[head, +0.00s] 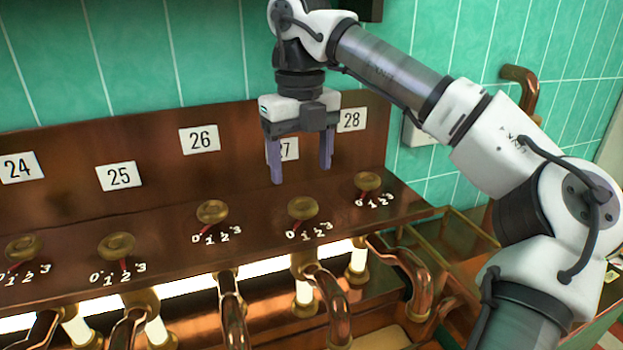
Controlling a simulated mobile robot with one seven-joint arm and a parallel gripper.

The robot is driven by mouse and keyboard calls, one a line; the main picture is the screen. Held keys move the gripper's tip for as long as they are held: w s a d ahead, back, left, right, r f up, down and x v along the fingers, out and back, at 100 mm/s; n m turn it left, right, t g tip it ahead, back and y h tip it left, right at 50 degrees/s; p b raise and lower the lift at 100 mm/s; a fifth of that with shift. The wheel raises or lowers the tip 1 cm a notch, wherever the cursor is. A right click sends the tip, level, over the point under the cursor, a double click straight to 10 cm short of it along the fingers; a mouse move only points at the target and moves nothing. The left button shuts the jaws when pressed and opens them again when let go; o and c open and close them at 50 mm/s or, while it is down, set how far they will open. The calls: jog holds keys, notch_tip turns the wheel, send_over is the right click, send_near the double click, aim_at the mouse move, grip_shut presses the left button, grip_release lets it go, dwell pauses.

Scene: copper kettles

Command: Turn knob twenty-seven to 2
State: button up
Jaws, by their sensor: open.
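Knob twenty-seven (303,208) is a round brass knob on the copper ledge, with the marks 0, 1, 2, 3 in front of it. Its red pointer is turned to the low end, near 0 and 1; I cannot tell exactly which. Its number plate (291,150) stands on the panel behind and is partly hidden by my gripper. My gripper (301,173) points down with its two purple fingers spread apart. It appears above and slightly behind the knob, with nothing between the fingers and no contact.
Knob 28 (368,182) is close on the right and knob 26 (212,212) on the left. Knobs 25 (117,245) and 24 (24,247) are further left. Copper pipes (333,305) run below the ledge. The upright copper panel (90,140) stands behind.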

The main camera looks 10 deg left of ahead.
aim_at(303, 203)
jog(key=shift+w+f, duration=0.15)
jog(key=shift+w, duration=0.25)
jog(key=shift+s+f+p, duration=0.15)
jog(key=shift+f+p, duration=0.45)
jog(key=shift+f, duration=3)
jog(key=c, duration=1)
jog(key=n, duration=0.5)
jog(key=shift+n, duration=0.3)
jog(key=n, duration=0.6)
jog(key=shift+p, duration=0.3)
